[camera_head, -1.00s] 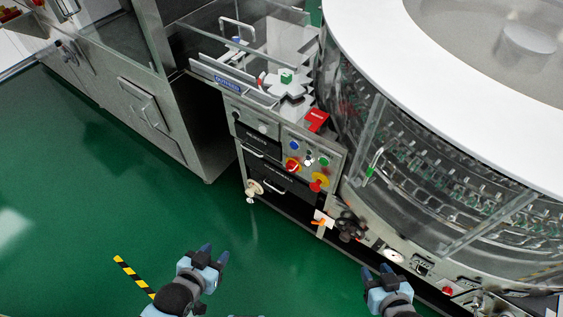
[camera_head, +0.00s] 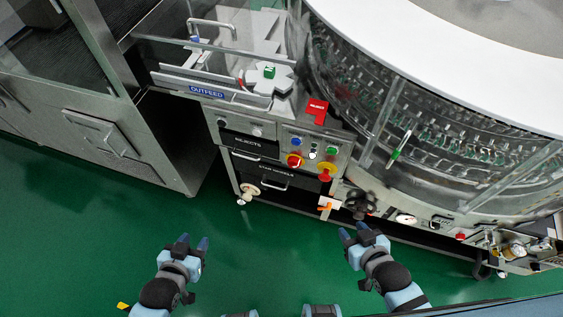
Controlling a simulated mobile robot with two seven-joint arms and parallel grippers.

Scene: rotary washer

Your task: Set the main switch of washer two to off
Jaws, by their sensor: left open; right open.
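The washer's control panel (camera_head: 313,150) is on the front of the steel cabinet in the middle of the view. It carries a red knob on a yellow plate (camera_head: 294,160), which looks like a rotary main switch; its setting is too small to read. Right of it is a red button on a yellow base (camera_head: 326,171). Blue, green and white buttons sit above. My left gripper (camera_head: 194,242) is open and empty, low in the view, left of and apart from the panel. My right gripper (camera_head: 352,232) is open and empty, below and right of the panel, also apart from it.
A dark handwheel (camera_head: 360,203) and an orange-handled valve (camera_head: 326,206) stick out below the panel. Drawers marked rejects (camera_head: 248,140) are left of it. The round glass-walled washer (camera_head: 450,130) fills the right. Green floor (camera_head: 270,240) is clear in front.

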